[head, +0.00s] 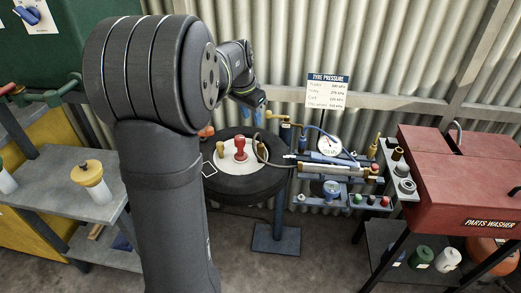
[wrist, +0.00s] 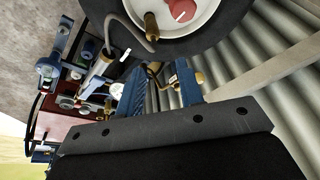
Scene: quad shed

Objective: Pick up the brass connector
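Several brass-coloured fittings show, and I cannot tell for certain which is the connector. In the head view, one brass fitting (head: 285,118) sits near a blue hose, just right of my gripper (head: 257,109). Another brass piece (head: 220,149) stands on the wheel hub, left of a red knob. In the wrist view, a brass fitting (wrist: 155,68) shows beyond the gap between the blue fingers of my gripper (wrist: 160,88), and a ribbed brass piece (wrist: 151,27) is on the hub. The fingers are apart, with nothing visibly held. The palm hides the lower part of the wrist view.
The tyre (head: 235,188) lies below my gripper. A tool rack (head: 335,172) with a gauge (head: 329,145) stands right of it. A red parts washer (head: 455,175) is at far right, a grey bench (head: 70,190) at left. A corrugated wall (head: 285,50) closes off the back.

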